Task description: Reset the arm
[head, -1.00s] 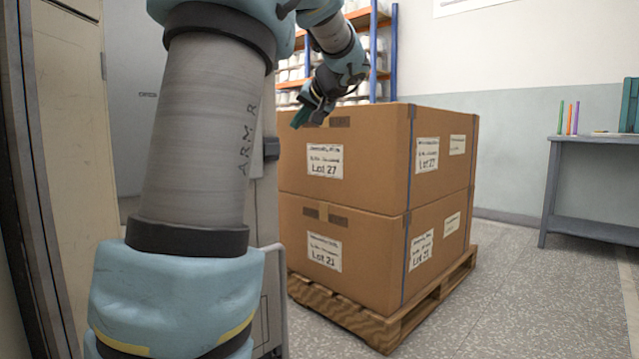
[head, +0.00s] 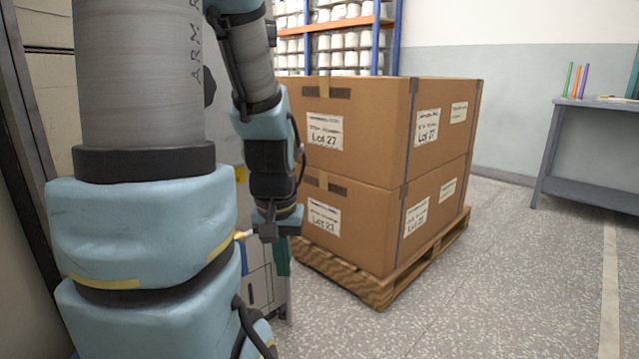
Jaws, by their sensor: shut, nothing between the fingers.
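My gripper (head: 282,256) hangs low at the end of my folded arm, left of the stacked boxes. Its teal fingertips point down and are partly hidden behind the gripper's dark body. The fingers are shut with nothing held. My arm's blue and grey links fill the left of the head view.
Two large cardboard boxes, the upper box (head: 371,130) and the lower box (head: 372,225), stand on a wooden pallet (head: 381,291). Behind them is a shelf rack (head: 396,40) with white spools. A grey table (head: 590,150) stands at the right. The floor (head: 510,280) between is clear.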

